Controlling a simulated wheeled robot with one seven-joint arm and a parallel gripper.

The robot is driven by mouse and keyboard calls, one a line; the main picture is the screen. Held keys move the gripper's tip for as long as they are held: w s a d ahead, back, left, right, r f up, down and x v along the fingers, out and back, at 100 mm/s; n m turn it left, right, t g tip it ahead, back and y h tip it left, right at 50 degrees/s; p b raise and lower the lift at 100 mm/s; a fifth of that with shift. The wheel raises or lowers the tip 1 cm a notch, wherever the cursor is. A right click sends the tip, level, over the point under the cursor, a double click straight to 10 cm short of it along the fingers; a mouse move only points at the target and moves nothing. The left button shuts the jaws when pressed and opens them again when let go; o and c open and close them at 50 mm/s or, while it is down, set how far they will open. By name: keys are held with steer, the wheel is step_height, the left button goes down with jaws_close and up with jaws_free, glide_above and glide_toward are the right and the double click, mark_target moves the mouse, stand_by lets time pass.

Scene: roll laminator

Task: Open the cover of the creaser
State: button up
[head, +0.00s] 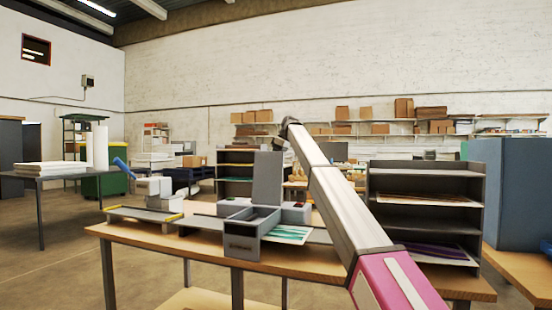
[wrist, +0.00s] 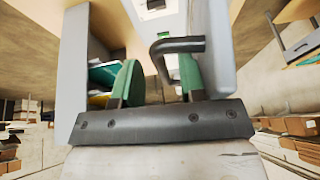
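The grey machine (head: 243,246), which I take to be the creaser, stands at the table's front edge with an open-topped front box. A flat grey panel (head: 267,178) stands upright behind it; I cannot tell for sure that this is its cover. In the wrist view, a dark bent handle (wrist: 182,45) is attached to a pale grey panel (wrist: 218,70). My gripper (wrist: 158,82) has its green fingers apart, and the handle's free end reaches between them. Contact is not clear.
A grey shelf unit (head: 425,205) with papers stands right. Green and white sheets (head: 290,233) lie beside the box. My arm crosses in front of the table's right part.

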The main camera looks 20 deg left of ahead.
steer(key=v, duration=1)
steer(key=shift+d+r, duration=0.25)
steer(key=shift+r, duration=0.1)
steer(key=shift+a, duration=0.1)
